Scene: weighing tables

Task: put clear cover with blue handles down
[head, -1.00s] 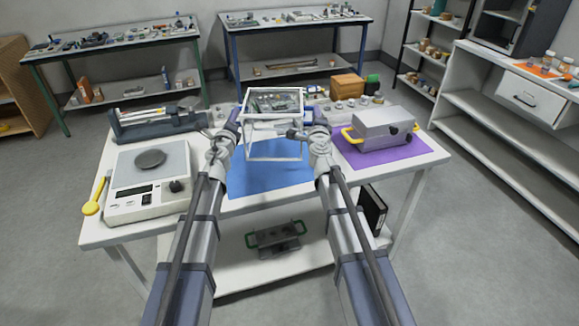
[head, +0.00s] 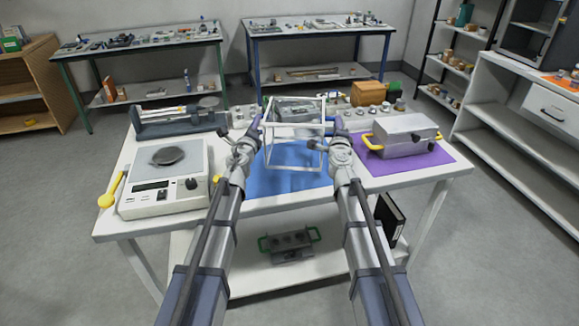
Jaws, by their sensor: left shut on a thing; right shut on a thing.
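The clear cover (head: 295,131) is a see-through box with white edges, held upright above the blue mat (head: 270,183). Its blue handles are mostly hidden by my grippers. My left gripper (head: 257,128) is shut on the handle at its left side. My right gripper (head: 336,127) is shut on the handle at its right side. The cover's lower edge appears over the middle of the mat; I cannot tell whether it touches. Grey items behind show through its upper part.
A grey box with yellow handles (head: 404,135) is on the purple mat (head: 440,158) at right. A dark rack (head: 178,124), small weights and a wooden box (head: 368,93) line the back.

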